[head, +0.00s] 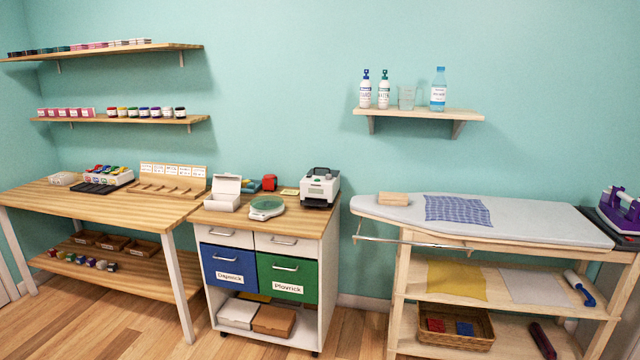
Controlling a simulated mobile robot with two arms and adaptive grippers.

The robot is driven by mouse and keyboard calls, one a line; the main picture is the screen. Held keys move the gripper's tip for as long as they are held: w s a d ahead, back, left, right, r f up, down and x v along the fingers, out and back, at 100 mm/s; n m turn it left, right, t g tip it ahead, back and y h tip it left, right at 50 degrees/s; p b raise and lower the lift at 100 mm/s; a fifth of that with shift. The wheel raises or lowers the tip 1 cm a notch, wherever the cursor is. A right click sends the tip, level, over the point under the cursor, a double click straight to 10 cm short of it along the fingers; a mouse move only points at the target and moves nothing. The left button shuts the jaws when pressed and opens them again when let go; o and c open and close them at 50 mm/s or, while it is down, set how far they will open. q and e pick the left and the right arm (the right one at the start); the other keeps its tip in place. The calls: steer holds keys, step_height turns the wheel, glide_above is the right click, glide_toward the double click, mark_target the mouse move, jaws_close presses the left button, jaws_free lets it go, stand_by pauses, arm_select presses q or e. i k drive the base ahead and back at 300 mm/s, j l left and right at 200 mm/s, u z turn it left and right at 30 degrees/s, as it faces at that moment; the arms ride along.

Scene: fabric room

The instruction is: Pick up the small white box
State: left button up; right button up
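A small white box (223,193) with its lid raised stands on the wooden top of the drawer cabinet, at the left of that top. Another white box (237,315), flat and closed, lies in the cabinet's open bottom compartment, left of a brown box (274,320). The pictures do not tell which one the task names. Neither of my grippers shows in the head view.
The drawer cabinet (318,243) carries a round green-topped scale (267,206) and a label printer (320,187). A wooden table (120,205) stands left. An ironing board (395,212) on a shelved stand is right. Floor in front is clear.

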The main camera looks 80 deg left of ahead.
mark_target(214, 202)
steer(key=j+u, duration=0.1)
steer(key=u, duration=0.35)
steer(key=i+u, duration=0.1)
steer(key=u, duration=0.3)
steer(key=j+u, duration=0.1)
steer(key=u, duration=0.35)
steer(key=i+u, duration=0.1)
steer(key=u, duration=0.35)
steer(key=i+u, duration=0.1)
steer(key=u, duration=0.75)
steer(key=i+l+u, duration=0.2)
steer(key=i+u, duration=0.2)
steer(key=i+l+u, duration=0.2)
steer(key=u, duration=0.2)
steer(key=i+l+u, duration=0.25)
steer(key=l+u, duration=0.2)
steer(key=i+l, duration=0.15)
steer(key=l, duration=0.25)
steer(key=i+l, duration=0.15)
steer(key=l, duration=0.2)
steer(key=i+l, duration=0.15)
steer(key=l, duration=0.25)
